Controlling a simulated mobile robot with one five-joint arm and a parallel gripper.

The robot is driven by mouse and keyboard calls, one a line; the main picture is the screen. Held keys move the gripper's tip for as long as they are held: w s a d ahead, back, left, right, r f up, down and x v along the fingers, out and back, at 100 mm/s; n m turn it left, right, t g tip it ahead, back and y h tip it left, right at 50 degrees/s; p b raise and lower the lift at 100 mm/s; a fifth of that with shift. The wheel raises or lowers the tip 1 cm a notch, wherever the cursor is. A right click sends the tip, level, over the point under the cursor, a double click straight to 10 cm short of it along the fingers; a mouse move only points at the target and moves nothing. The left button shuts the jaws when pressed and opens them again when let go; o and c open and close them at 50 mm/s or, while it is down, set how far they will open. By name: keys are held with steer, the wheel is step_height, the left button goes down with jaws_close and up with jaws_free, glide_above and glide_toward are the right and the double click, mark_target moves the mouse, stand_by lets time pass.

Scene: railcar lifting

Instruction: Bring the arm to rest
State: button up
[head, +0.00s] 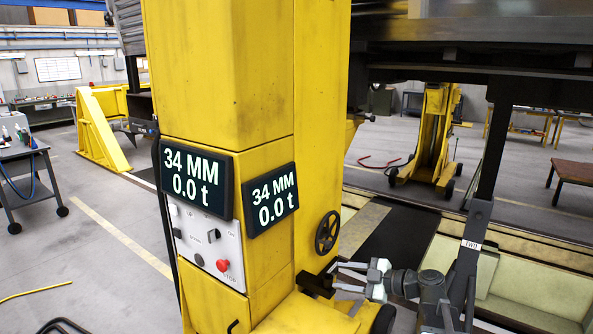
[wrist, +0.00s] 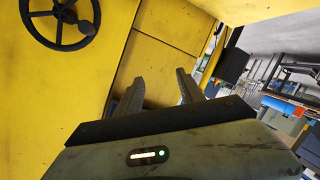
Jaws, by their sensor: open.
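My gripper (head: 350,280) is at the lower middle of the head view, close to the lower right side of a yellow lifting column (head: 236,75). In the wrist view my gripper (wrist: 160,88) points at the column's yellow panels, with its two fingers apart and nothing between them. A black handwheel (head: 327,232) on the column is just above and left of my gripper in the head view. The handwheel also shows at the upper left of the wrist view (wrist: 60,20). Whether the fingers touch the column cannot be told.
The column carries two displays reading 34 MM and 0.0 t (head: 198,178) and a control panel with a red button (head: 222,265). A dark railcar underside (head: 480,58) hangs at the upper right. Another yellow jack (head: 432,140) stands behind. Open floor (head: 85,245) lies at the left.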

steer(key=s+a+f+m+g+h, duration=0.1)
steer(key=s+f+m+g+h, duration=0.1)
steer(key=s+f+m+h, duration=0.3)
steer(key=s+a+f+m+g+h, duration=0.1)
steer(key=a+f+m+g, duration=0.2)
steer(key=f, duration=0.5)
steer(key=s+d+f+m+g+h+b, duration=0.2)
steer(key=s+d+f+m+h, duration=0.4)
steer(key=m, duration=0.5)
step_height(320, 180, down, 2)
steer(key=shift+s+d+f+g+h+b, duration=0.15)
steer(key=shift+s+d+g+h+b, duration=0.35)
steer(key=shift+s+b, duration=0.5)
steer(key=shift+s, duration=0.1)
steer(key=shift+c, duration=0.3)
